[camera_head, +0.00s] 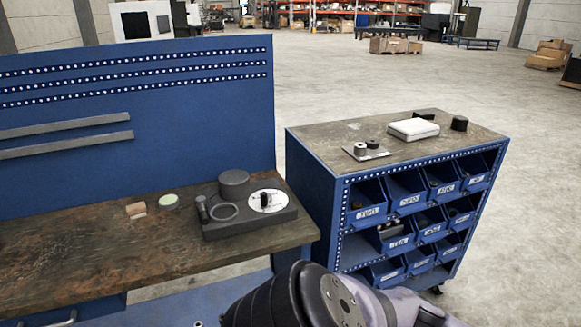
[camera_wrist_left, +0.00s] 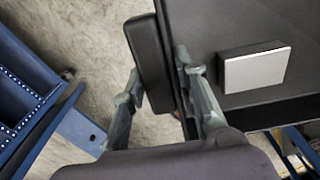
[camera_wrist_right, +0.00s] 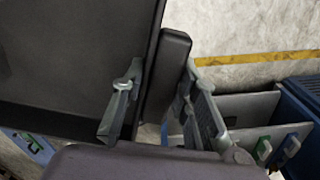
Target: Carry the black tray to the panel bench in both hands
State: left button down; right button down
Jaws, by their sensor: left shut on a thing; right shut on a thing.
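The black tray shows in the left wrist view (camera_wrist_left: 215,25) and the right wrist view (camera_wrist_right: 70,60); the head view does not show it. My left gripper (camera_wrist_left: 158,92) is shut on the tray's black handle (camera_wrist_left: 148,62), one finger on each side. My right gripper (camera_wrist_right: 157,92) is shut on the opposite handle (camera_wrist_right: 170,65) in the same way. A dark box with a pale top (camera_wrist_left: 257,68) sits on the tray. The panel bench, with a worn brown top (camera_head: 75,262) and a blue perforated back panel (camera_head: 190,110), stands at the left in the head view.
A dark grey fixture (camera_head: 245,224) with a cylinder and a pale disc occupies the bench's right end. A round tin (camera_head: 168,201) and a small wooden block (camera_head: 136,210) lie left of it. The bench's left top is clear. A blue bin cabinet (camera_head: 317,190) stands right of the bench.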

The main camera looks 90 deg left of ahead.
aim_at(50, 255)
jog(key=u, duration=3.25)
